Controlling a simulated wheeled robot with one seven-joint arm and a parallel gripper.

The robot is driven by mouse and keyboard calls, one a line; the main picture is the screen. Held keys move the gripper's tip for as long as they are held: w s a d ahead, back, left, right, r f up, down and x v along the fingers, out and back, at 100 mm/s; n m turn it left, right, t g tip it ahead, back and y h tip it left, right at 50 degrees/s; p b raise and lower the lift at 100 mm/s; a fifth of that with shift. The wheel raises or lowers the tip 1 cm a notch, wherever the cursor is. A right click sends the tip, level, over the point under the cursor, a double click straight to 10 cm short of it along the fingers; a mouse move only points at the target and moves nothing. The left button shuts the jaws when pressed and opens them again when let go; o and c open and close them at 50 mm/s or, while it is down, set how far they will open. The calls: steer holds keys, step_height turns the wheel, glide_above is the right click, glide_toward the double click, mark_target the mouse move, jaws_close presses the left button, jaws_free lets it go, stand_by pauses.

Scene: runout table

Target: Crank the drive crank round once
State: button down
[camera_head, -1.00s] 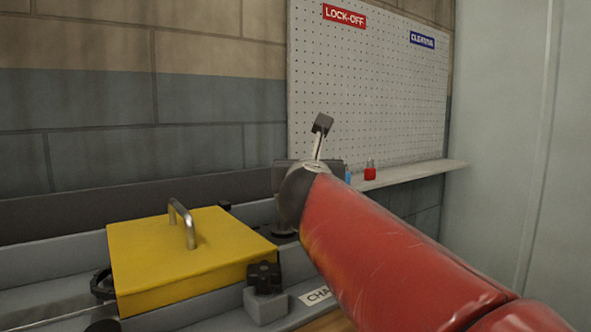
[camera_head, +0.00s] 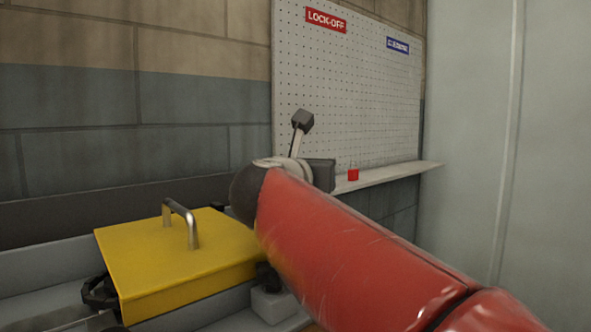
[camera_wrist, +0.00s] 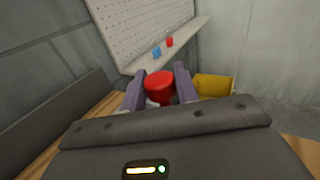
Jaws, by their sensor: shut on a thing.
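In the wrist view a red rounded knob (camera_wrist: 160,88), which looks like the handle of the drive crank, sits between the two purple-grey fingers of my gripper (camera_wrist: 158,77). The fingers are shut on the knob. The rest of the crank is hidden below the knob and behind the gripper body. In the head view my red arm covers the crank and my fingers.
A yellow cover (camera_head: 150,265) with a metal handle lies left of my arm. A black knob on a grey block (camera_head: 272,304) is partly behind the arm. A pegboard (camera_head: 350,90) and shelf (camera_head: 395,174) with a red item (camera_head: 353,174) stand behind. A yellow bin (camera_wrist: 213,87) shows in the wrist view.

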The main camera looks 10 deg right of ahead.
steer(key=shift+s+f+m+g+h, duration=0.25)
steer(key=shift+m+g+h, duration=0.2)
steer(key=shift+h, duration=0.15)
steer(key=shift+s+f+m+g+h, duration=0.2)
steer(key=shift+m+g+h, duration=0.2)
steer(key=shift+h, duration=0.2)
steer(key=shift+d, duration=0.1)
steer(key=c, duration=1.1)
jaws_free()
steer(key=shift+c, duration=0.2)
steer(key=shift+o, duration=0.2)
steer(key=shift+r+m+h, duration=0.25)
steer(key=shift+h, duration=0.05)
steer(key=b+v, duration=0.1)
steer(key=v, duration=0.7)
steer(key=shift+s, duration=0.1)
